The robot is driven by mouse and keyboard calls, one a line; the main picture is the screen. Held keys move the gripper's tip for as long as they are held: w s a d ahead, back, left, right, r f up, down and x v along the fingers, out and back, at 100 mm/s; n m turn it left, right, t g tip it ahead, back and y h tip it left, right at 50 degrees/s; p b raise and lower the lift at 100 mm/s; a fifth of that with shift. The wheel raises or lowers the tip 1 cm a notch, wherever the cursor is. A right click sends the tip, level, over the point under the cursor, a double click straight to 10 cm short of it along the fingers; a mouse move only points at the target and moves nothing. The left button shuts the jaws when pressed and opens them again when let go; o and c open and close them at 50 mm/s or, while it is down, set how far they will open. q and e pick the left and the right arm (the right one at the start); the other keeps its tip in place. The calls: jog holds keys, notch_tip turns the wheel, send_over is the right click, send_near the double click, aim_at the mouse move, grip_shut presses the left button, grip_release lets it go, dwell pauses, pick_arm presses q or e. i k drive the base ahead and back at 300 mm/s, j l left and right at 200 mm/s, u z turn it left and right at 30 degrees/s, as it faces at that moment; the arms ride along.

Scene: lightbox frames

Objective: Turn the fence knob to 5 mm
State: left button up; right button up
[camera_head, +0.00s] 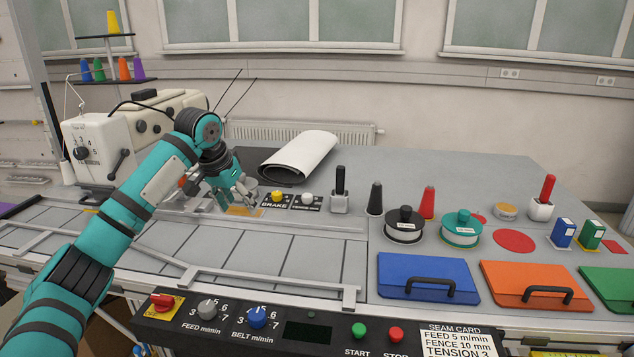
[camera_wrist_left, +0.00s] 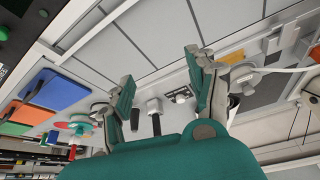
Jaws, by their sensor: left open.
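My left gripper (camera_head: 236,202) is over the back of the slatted bed, by a yellow-orange plate (camera_head: 243,211). In the left wrist view its two fingers (camera_wrist_left: 160,66) are spread with nothing between them. A round grey knob-like part (camera_wrist_left: 250,79) is beside the yellow plate (camera_wrist_left: 235,57), outside the finger gap; I cannot tell whether it is the fence knob. No legible fence scale shows. The seam card (camera_head: 458,340) reads FEED 5 m/min and FENCE 10 mm. My right gripper is not in view.
The sewing machine (camera_head: 95,140) stands left with a dark dial. The front panel has a grey feed knob (camera_head: 208,308) and a blue belt knob (camera_head: 257,317). Spools and coloured lids occupy the right.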

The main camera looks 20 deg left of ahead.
aim_at(307, 198)
jog(key=i, duration=1)
